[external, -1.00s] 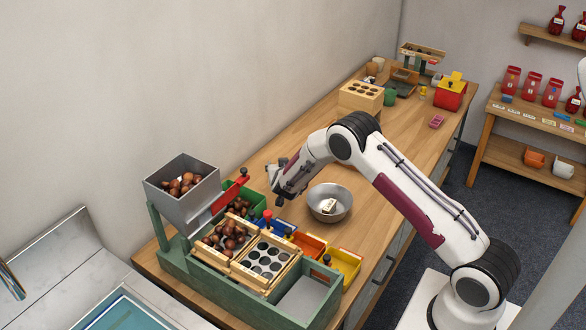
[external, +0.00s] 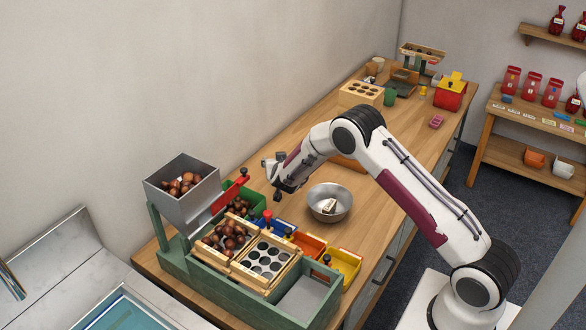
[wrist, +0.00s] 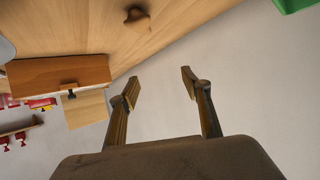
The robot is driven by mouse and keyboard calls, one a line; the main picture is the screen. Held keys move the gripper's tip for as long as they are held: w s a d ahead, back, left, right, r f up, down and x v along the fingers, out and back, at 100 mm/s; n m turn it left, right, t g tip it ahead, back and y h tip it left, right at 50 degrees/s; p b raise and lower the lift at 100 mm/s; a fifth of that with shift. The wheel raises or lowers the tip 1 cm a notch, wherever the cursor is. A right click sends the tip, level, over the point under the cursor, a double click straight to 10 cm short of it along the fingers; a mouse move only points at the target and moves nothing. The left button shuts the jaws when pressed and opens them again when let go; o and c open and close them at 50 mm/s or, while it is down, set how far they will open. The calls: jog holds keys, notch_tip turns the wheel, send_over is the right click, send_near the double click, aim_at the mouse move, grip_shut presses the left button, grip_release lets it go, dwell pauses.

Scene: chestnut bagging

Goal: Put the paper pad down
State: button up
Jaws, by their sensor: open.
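My gripper (external: 278,178) is open and empty, raised over the counter beside the green chestnut bin. In the wrist view its two fingers (wrist: 160,87) stand apart with nothing between them. I cannot clearly identify a paper pad. A small pale and brown block (external: 329,206) lies inside the metal bowl (external: 322,190), to the right of my gripper and apart from it. It may be the pad, but it is too small to tell.
A green rack (external: 225,300) with a chestnut hopper (external: 168,202), trays and coloured bins stands at the front left. A wooden block (external: 350,163) lies partly behind my arm. A holed wooden box (external: 362,94) and red pot (external: 450,94) stand farther back.

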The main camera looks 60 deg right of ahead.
jog(key=a+r+n+t+y, duration=0.25)
jog(key=a+r+y, duration=0.25)
jog(key=a+r, duration=0.85)
jog(key=s+a+r+n+y, duration=0.4)
jog(key=s+a+r, duration=0.7)
jog(key=r, duration=0.2)
jog(key=s+a+n+g, duration=0.1)
jog(key=s+a+g, duration=0.1)
jog(key=s, duration=1.7)
jog(key=s+a+n+g, duration=0.2)
jog(key=s+a+g, duration=0.1)
jog(key=s, duration=1.6)
jog(key=shift+s+f+y, duration=0.25)
jog(key=shift+s+y, duration=0.05)
jog(key=shift+s, duration=0.1)
jog(key=shift+n, duration=0.25)
